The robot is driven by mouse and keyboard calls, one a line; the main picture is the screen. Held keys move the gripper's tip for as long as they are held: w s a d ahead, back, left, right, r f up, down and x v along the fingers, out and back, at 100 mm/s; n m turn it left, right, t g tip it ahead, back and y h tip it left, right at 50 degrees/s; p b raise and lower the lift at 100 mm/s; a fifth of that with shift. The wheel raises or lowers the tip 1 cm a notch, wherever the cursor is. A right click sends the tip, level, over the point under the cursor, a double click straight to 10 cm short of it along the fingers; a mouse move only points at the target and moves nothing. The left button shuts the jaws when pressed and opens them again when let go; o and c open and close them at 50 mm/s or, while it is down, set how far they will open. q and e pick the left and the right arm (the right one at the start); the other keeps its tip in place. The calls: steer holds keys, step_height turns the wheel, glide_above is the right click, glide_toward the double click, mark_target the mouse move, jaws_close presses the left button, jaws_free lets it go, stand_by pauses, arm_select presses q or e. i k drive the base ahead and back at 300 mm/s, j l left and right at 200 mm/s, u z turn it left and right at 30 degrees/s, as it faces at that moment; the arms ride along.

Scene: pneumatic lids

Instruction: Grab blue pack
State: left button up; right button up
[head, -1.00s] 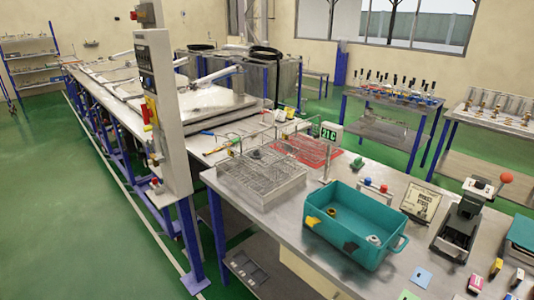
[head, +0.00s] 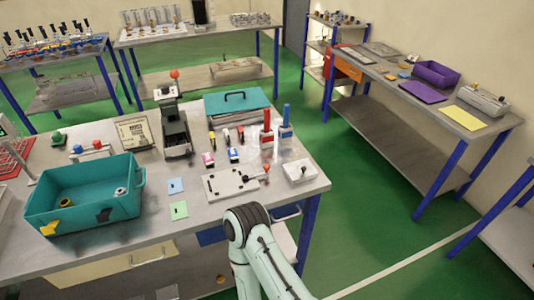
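Several small packs lie on the metal worktable (head: 130,238), right of its middle. One is a small blue and white pack (head: 233,155), beside a pink and white pack (head: 208,160). A flat blue card (head: 176,186) lies left of them, above a green card (head: 179,210). A blue upright tool (head: 286,130) stands to the right, next to a red one (head: 267,128). One of my arms reaches in at the bottom centre, but its gripper is not visible. My other gripper is also out of view.
A teal bin (head: 85,207) holds a few small parts at left. A black press (head: 176,130) and a teal-lidded case (head: 237,105) stand behind the packs. A grey plate (head: 232,184) and a white box (head: 300,172) lie near the right front edge.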

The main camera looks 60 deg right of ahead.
mark_target(233, 154)
steer(key=z, duration=1.55)
steer(key=l+u, duration=0.15)
